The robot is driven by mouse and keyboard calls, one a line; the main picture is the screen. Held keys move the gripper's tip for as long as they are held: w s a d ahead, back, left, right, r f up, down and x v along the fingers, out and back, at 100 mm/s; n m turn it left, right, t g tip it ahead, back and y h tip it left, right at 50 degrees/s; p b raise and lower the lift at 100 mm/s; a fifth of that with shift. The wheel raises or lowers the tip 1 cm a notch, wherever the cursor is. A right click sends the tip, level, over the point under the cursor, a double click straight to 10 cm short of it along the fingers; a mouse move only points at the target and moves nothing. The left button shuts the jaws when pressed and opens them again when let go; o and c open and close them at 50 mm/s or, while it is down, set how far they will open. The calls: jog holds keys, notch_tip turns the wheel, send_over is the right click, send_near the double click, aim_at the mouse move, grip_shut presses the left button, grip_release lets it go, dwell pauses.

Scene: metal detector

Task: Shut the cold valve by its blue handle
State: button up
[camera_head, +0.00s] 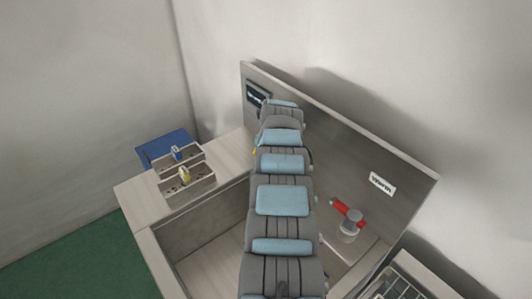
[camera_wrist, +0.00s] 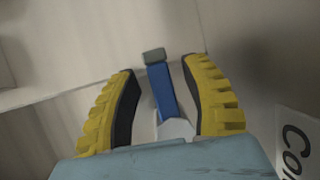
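The blue handle (camera_wrist: 162,90) shows in the wrist view with a grey end block, rising from a pale valve body (camera_wrist: 176,129). My gripper (camera_wrist: 158,72) is open, its yellow, black-lined fingers on either side of the handle with visible gaps to both. Part of a label reading "Col" (camera_wrist: 297,140) is at the right edge. In the head view my arm hides the cold valve and nearly all of my gripper; only a bit of yellow shows.
In the head view a red-handled valve (camera_head: 347,211) sits below a "Warm" label (camera_head: 382,184) on the grey back panel (camera_head: 340,150). A dark display (camera_head: 257,95) is at the panel's left. A divided box (camera_head: 188,190) with small items and a blue object (camera_head: 163,145) stand left.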

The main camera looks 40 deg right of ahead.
jog(key=shift+r, duration=0.15)
jog(key=shift+s+a+r, duration=0.1)
jog(key=shift+s+r, duration=0.1)
jog(key=shift+r, duration=0.5)
jog(key=shift+s+a+r, duration=0.2)
jog(key=shift+s+r, duration=0.2)
jog(key=shift+r, duration=0.2)
jog(key=v, duration=0.9)
